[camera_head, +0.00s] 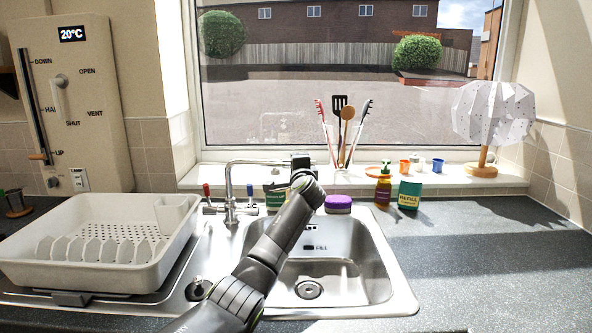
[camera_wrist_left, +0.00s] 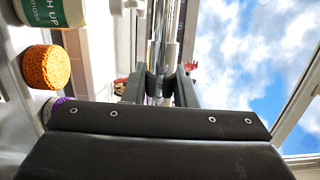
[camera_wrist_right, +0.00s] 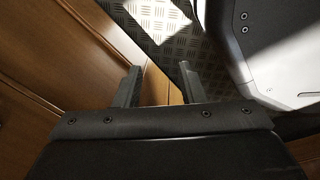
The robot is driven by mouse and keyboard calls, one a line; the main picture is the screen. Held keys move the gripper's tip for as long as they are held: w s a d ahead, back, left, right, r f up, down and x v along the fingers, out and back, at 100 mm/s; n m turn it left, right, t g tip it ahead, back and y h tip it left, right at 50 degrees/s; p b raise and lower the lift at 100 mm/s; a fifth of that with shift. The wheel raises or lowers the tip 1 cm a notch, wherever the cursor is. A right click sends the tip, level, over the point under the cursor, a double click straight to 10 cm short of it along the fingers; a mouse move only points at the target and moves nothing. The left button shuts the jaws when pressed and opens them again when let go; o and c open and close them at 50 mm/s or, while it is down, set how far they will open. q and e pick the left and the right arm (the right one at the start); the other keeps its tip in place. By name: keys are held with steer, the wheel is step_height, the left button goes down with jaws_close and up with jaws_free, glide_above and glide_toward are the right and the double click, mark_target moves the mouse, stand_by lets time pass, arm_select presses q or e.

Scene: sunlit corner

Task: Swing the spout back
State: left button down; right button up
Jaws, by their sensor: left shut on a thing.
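The chrome spout (camera_head: 258,162) rises from the tap column (camera_head: 229,195) at the back of the sink and reaches to the right along the window side. My left gripper (camera_head: 300,161) is at the spout's outer end. In the left wrist view the chrome spout (camera_wrist_left: 165,40) runs between the fingers of my left gripper (camera_wrist_left: 162,88), which are shut on it. My left arm hides part of the basin and the spout's tip. My right gripper (camera_wrist_right: 160,88) is open and empty in the right wrist view, low beside wooden cabinet fronts; the head view does not show it.
The sink basin (camera_head: 345,275) lies below. A white dish rack (camera_head: 60,275) stands on the left. An orange sponge (camera_wrist_left: 46,67) shows near my left gripper.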

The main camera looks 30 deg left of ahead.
arm_select(q)
steer(key=c, duration=1.2)
jaws_free()
steer(key=shift+s+d+p, duration=0.25)
steer(key=shift+s+p, duration=0.05)
steer(key=shift+p, duration=0.15)
steer(key=shift+p+v, duration=4.15)
steer(key=shift+v, duration=4.2)
steer(key=shift+a+f, duration=0.1)
steer(key=shift+f, duration=0.05)
